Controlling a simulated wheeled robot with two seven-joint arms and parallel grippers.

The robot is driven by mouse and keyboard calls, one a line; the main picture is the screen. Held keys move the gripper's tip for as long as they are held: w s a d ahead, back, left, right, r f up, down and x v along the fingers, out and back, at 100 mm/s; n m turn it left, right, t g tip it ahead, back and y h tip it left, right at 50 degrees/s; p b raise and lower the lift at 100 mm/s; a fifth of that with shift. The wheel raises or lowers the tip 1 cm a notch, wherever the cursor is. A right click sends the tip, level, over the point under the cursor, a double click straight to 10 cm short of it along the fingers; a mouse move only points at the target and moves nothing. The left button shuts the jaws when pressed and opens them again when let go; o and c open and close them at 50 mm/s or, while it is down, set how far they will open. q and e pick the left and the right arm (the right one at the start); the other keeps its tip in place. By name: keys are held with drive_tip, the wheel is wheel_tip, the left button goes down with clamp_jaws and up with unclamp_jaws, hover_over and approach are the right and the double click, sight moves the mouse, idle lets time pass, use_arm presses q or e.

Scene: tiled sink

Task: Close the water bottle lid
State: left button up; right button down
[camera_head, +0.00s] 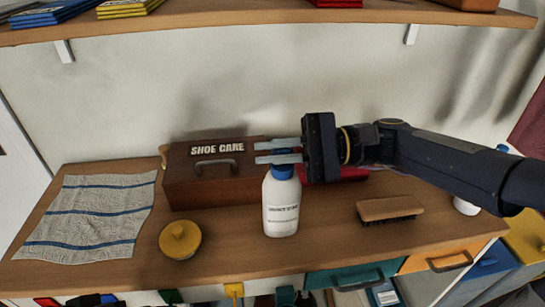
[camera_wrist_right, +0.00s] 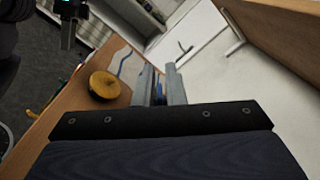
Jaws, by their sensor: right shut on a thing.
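A white water bottle (camera_head: 282,208) with dark print stands upright on the wooden counter in the head view. Its blue lid (camera_head: 283,171) is at the top, partly hidden by my fingers. In the wrist view, a bit of blue shows between the two grey fingers (camera_wrist_right: 161,88). Whether the lid is fully seated on the neck is hidden. A dark part at the wrist view's upper left may be my left gripper (camera_wrist_right: 68,34); its jaws are unclear.
A brown shoe care box (camera_head: 212,190) stands behind the bottle, with a red object (camera_head: 345,174) beside it. A brush (camera_head: 389,208) lies right, a yellow round tin (camera_head: 180,240) left, and a striped cloth (camera_head: 88,218) far left. A shelf (camera_head: 250,16) runs above.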

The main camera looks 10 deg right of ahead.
drive_tip(key=shift+s+f+n+b, duration=0.25)
drive_tip(key=shift+f+n+b, duration=0.1)
drive_tip(key=shift+n+b, duration=0.55)
drive_tip(key=c, duration=1.6)
unclamp_jaws()
drive_tip(key=shift+c, duration=0.2)
drive_tip(key=d, duration=0.7)
drive_tip(key=shift+d, duration=0.4)
drive_tip(key=shift+o, duration=0.3)
